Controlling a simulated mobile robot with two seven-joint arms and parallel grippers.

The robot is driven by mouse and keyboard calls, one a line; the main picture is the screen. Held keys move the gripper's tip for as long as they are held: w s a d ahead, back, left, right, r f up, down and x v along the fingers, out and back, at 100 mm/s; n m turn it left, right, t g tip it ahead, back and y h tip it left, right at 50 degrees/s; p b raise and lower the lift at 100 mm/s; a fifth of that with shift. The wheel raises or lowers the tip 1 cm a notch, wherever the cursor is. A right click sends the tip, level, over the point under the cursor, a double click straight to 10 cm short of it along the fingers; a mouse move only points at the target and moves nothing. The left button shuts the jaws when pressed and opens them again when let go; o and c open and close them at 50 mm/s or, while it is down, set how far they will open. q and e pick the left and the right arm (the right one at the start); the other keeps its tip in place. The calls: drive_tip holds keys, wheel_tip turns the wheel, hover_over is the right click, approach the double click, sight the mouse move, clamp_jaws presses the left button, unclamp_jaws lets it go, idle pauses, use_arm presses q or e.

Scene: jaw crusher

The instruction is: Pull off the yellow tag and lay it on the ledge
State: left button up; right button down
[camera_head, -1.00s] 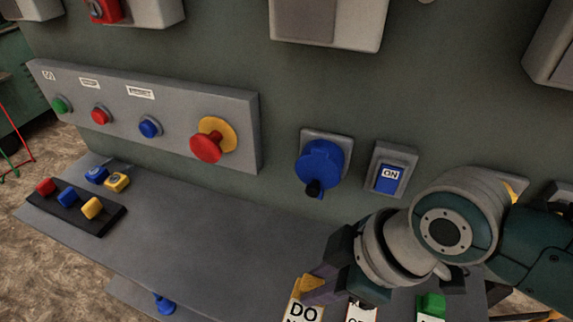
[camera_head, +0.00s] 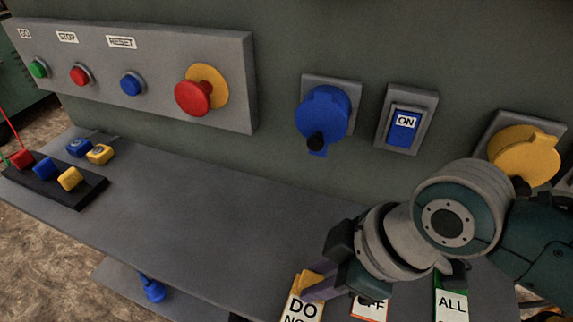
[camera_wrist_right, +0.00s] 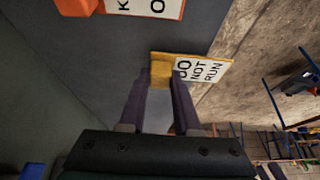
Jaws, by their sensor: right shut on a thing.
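The yellow tag (camera_head: 301,300) has a yellow top and a white plate reading "DO NOT RUN" in the right wrist view (camera_wrist_right: 203,70). My right gripper (camera_head: 314,284) is shut on its yellow top, with the white plate sticking out beyond the fingertips. The tag is at the front edge of the grey ledge (camera_head: 205,205); I cannot tell whether it touches the ledge. The lower part of the tag is cut off in the head view. My left gripper is not in view.
A tag with an orange top (camera_wrist_right: 75,5) and a green-topped tag (camera_head: 451,305) are beside the yellow one. A black block with colored pieces (camera_head: 60,190) is at the ledge's left end. The ledge's middle is clear.

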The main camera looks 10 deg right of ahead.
drive_tip(key=shift+f+b, duration=0.4)
drive_tip(key=shift+f, duration=0.1)
drive_tip(key=c, duration=0.5)
unclamp_jaws()
drive_tip(key=shift+c, duration=0.2)
drive_tip(key=p+v, duration=0.3)
drive_tip(key=v, duration=0.7)
drive_tip(key=shift+p, duration=0.4)
